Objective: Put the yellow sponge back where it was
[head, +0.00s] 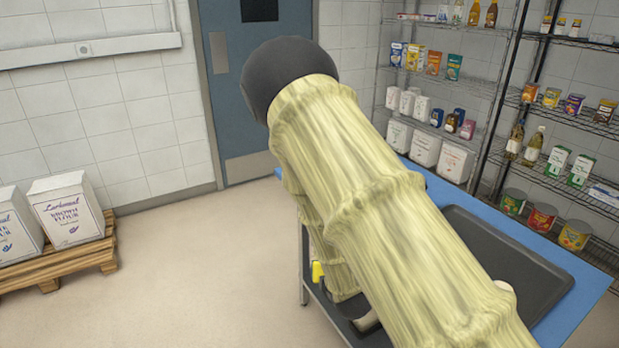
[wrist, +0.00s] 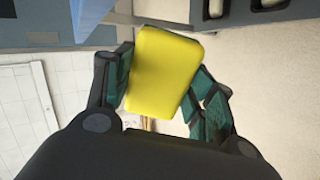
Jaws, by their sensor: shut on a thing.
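The yellow sponge (wrist: 164,72) is held between the fingers of my gripper (wrist: 160,66) in the wrist view. Its broad yellow face is toward the camera, and a thin dark green edge shows along its top. One finger is on its left side and the other on its right. In the head view my sleeved arm hides most of the area around the gripper. A small yellow patch (head: 318,272) shows just left of the lower sleeve; I cannot tell for sure that it is the sponge.
A blue-topped table (head: 590,290) bears a dark tray (head: 545,283), partly behind my arm. Stocked wire shelves (head: 560,110) stand at the back right. A wooden pallet (head: 75,262) with flour bags (head: 68,210) is at left. The floor (head: 190,290) between is clear.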

